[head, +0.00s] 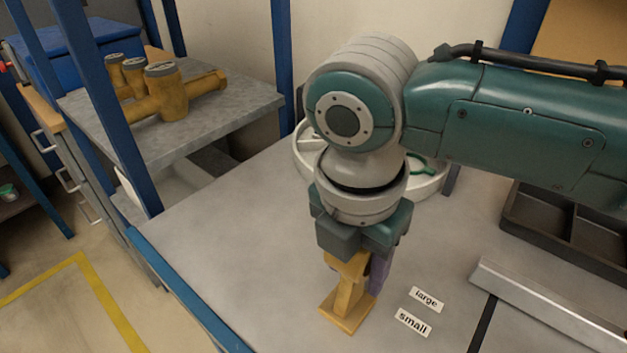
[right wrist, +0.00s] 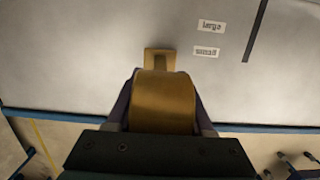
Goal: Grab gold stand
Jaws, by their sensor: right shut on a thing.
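The gold stand (head: 343,306) has a flat square base and an upright stem, and it is upright at the table's near left part. My right gripper (head: 358,272) reaches down from above and is shut on the stand's upper part. In the right wrist view the gold stand (right wrist: 163,100) fills the space between the fingers of my right gripper (right wrist: 164,112), with its base showing beyond. I cannot tell whether the base touches the table. My left gripper is not in view.
Labels "large" (head: 426,299) and "small" (head: 412,322) lie right of the stand. A metal bar (head: 545,304) and a dark tray (head: 540,222) are farther right. A white round tray (head: 305,158) is behind my arm. A shelf with a yellow pipe fitting (head: 170,97) stands left. The table's left is clear.

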